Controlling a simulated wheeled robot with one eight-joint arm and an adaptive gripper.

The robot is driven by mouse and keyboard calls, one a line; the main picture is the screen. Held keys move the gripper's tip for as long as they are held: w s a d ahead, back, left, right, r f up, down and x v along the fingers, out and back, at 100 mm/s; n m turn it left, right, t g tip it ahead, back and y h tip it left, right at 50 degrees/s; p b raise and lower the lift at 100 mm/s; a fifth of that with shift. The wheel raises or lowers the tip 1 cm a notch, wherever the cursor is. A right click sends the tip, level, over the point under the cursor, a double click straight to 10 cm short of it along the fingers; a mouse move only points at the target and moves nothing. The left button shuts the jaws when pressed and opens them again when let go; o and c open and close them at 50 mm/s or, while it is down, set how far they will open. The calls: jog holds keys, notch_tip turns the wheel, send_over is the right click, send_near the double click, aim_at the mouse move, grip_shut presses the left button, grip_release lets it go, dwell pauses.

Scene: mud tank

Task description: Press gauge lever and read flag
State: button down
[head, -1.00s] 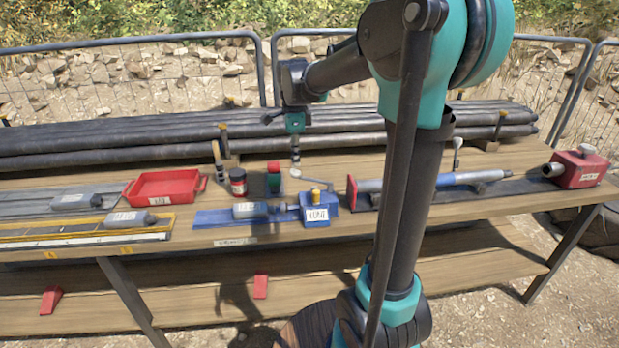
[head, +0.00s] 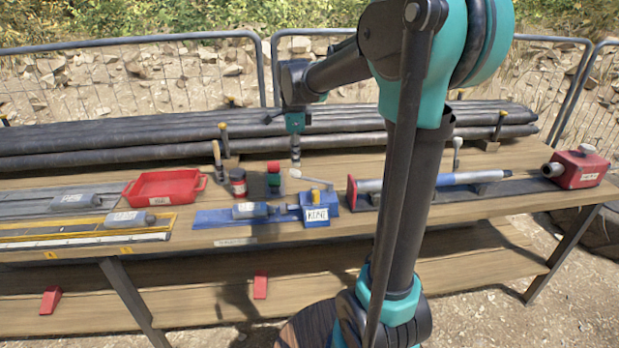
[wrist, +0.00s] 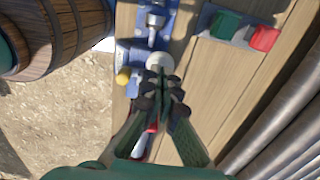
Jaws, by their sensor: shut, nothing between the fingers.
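A blue gauge box (head: 321,211) with a white label and a yellow knob (head: 316,195) sits on the bench. A pale lever (head: 312,183) with a round white pad runs behind it. In the wrist view the pad (wrist: 160,61) lies just beyond my fingertips; whether they touch it I cannot tell. My gripper (head: 296,163) points down, shut and empty, over the pad end; it also shows in the wrist view (wrist: 162,82). A block with a red piece (head: 273,167) and a green piece (head: 273,181) stands left of the pad. I cannot make out which part is the flag.
A long cylinder tool (head: 450,179) and red box (head: 577,168) lie right. Dark pipes (head: 100,138) line the back. A barrel (wrist: 65,35) is beside the bench edge.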

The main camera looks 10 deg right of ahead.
aim_at(296, 171)
jog(key=shift+f, duration=0.2)
jog(key=shift+f, duration=2.5)
notch_tip(296, 171, up, 11)
dwell(0.5)
